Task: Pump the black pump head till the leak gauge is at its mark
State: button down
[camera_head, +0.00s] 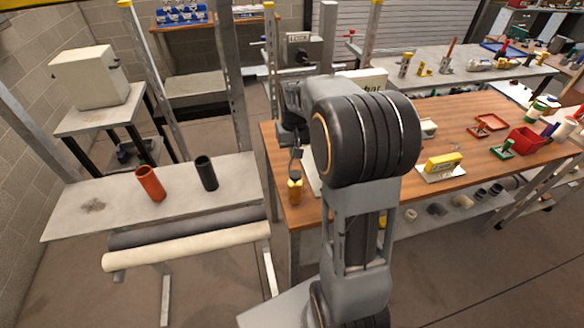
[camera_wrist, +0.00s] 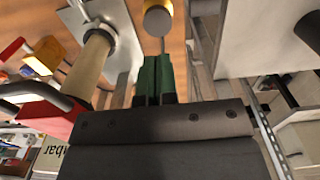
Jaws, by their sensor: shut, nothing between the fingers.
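My gripper (camera_wrist: 155,64) is shut and empty, its green fingers together in the wrist view. In the head view my gripper (camera_head: 297,154) is above the bench's left end, just above a small yellow-orange bottle (camera_head: 294,192) with a dark top. A round yellow part (camera_wrist: 157,20) lies beyond the fingertips in the wrist view. At left there, a beige column (camera_wrist: 92,65) stands on a pale plate, beside a red block (camera_wrist: 45,118) and a dark curved bar (camera_wrist: 40,90). I cannot tell which part is the pump head. A white panel lettered "mbar" (camera_wrist: 50,155) shows; no needle or mark is visible.
A grey side table (camera_head: 110,203) at left holds a red tube (camera_head: 150,184) and a black tube (camera_head: 206,173). My arm hides part of the bench.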

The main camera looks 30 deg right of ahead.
aim_at(294, 174)
notch_tip(294, 174, down, 7)
jog(key=shift+f+p, duration=0.2)
jog(key=shift+p, duration=0.4)
notch_tip(294, 174, down, 3)
jog(key=shift+r+b, duration=0.1)
jog(key=shift+b, duration=1.1)
jog(key=shift+s+r, duration=0.1)
jog(key=shift+s, duration=0.05)
jog(key=shift+r+p, duration=0.35)
jog(key=shift+p, duration=0.1)
notch_tip(294, 174, up, 14)
jog(key=shift+f+p, duration=0.15)
jog(key=shift+p, duration=0.2)
